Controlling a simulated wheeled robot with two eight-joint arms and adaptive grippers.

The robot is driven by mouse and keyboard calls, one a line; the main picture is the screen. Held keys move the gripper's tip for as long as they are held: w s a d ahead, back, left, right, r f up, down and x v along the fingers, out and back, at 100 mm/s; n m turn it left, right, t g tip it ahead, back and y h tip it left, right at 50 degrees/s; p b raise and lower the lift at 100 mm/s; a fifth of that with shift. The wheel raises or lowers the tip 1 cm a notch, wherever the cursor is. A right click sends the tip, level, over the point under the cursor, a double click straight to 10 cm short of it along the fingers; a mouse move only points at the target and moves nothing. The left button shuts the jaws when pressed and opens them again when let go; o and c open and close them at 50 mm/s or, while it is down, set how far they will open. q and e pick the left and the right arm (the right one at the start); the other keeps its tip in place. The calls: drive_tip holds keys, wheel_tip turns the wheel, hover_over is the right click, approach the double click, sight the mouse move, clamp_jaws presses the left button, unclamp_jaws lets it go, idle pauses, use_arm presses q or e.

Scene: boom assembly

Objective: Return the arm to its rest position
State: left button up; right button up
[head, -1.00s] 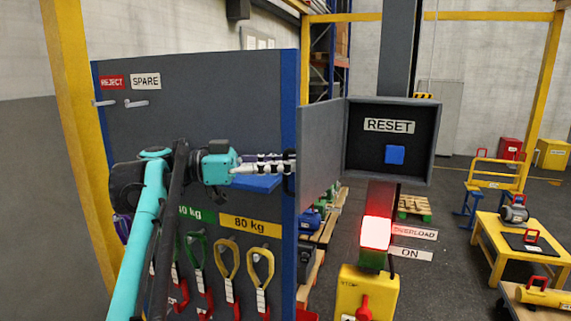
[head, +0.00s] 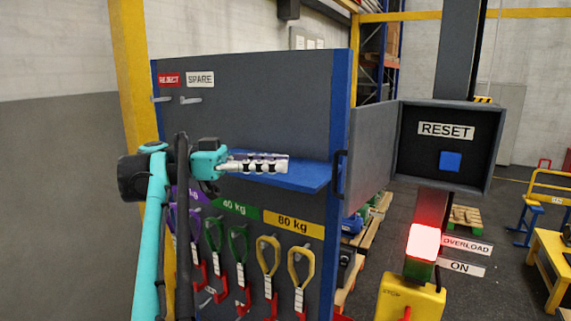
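My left arm (head: 153,235) is turquoise and black and rises from the bottom left of the head view. Its gripper (head: 284,164) points right, in front of the grey tool board and by the blue shelf (head: 300,178). The fingers are seen side-on and overlap, so I cannot tell whether they are open or shut. I see nothing held in them. My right gripper is not in view.
The grey board (head: 260,95) carries several hanging slings (head: 300,270). Right of it, a box with its door (head: 371,155) open shows a blue button (head: 450,161) under RESET. A red lamp (head: 424,243) glows above a yellow control box (head: 408,300).

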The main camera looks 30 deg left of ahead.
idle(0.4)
use_arm(q)
drive_tip(key=d+f+n+g+y+b, duration=0.1)
drive_tip(key=d+f+n+y+b, duration=0.3)
drive_tip(key=f, duration=0.9)
drive_tip(key=d+f+n+g+b, duration=0.1)
drive_tip(key=d+f+b, duration=0.55)
drive_tip(key=f, duration=0.55)
drive_tip(key=d+f+n+g+y+b, duration=0.1)
drive_tip(key=d+f+n+y+b, duration=0.35)
drive_tip(key=f, duration=0.85)
drive_tip(key=s+f+n+y+b, duration=0.1)
drive_tip(key=f+b, duration=0.6)
drive_tip(key=f, duration=0.8)
drive_tip(key=s+d+f+n+t+y+b, duration=0.1)
drive_tip(key=s+f+y+b, duration=0.3)
drive_tip(key=f+b, duration=0.4)
drive_tip(key=s+f+n+y+b, duration=0.1)
drive_tip(key=s+f+b, duration=0.4)
drive_tip(key=f, duration=1.7)
drive_tip(key=shift+d+f+t+y+b, duration=0.2)
drive_tip(key=shift+t+y+b, duration=0.35)
drive_tip(key=shift+b, duration=0.6)
